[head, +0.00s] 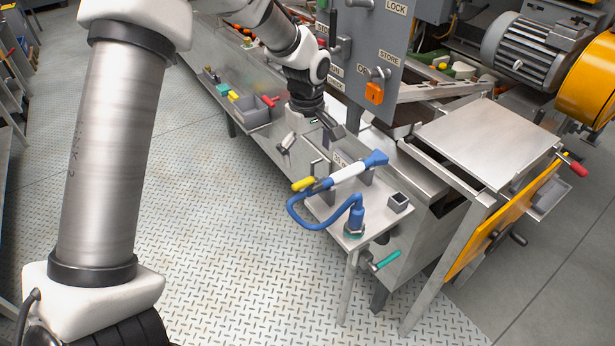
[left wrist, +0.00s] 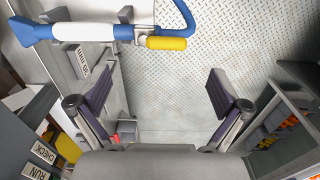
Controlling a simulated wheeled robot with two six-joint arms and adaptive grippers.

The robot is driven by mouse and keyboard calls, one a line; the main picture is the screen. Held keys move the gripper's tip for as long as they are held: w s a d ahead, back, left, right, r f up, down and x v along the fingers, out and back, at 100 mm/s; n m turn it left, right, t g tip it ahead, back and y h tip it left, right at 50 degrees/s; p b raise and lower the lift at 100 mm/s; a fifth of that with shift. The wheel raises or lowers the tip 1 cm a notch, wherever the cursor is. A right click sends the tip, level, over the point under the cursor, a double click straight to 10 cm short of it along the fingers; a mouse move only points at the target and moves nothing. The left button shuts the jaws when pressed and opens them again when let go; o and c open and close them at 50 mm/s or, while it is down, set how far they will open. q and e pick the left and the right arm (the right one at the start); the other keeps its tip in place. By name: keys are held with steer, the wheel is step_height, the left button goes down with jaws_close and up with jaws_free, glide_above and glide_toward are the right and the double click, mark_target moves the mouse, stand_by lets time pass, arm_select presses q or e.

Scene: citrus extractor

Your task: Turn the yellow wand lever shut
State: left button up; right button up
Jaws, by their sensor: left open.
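The wand (head: 345,174), white with blue ends, lies in a holder on a small metal shelf. A blue hose (head: 313,225) loops from its near end to a fitting on the shelf. The yellow lever (head: 303,184) sits at the hose end of the wand. In the left wrist view the yellow lever (left wrist: 166,43) lies roughly parallel to the wand (left wrist: 82,32). My left gripper (head: 309,142) is open and empty, behind and above the lever in the head view. In the left wrist view its fingers (left wrist: 165,92) stand apart, clear of the lever. My right gripper is out of view.
A grey panel (head: 368,50) with labels and an orange padlock (head: 374,93) stands behind the gripper. A grey bin (head: 250,110) with coloured items lies left of it. A small square cup (head: 398,202) stands on the shelf. Patterned floor at the left is clear.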

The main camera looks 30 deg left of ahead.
mark_target(305, 180)
arm_select(q)
step_height(305, 180, down, 7)
steer(key=shift+a+f+p, duration=0.15)
steer(key=shift+f+p, duration=0.05)
steer(key=shift+p, duration=0.3)
steer(key=shift+s+f, duration=0.1)
steer(key=shift+f, duration=0.15)
steer(key=c, duration=1.2)
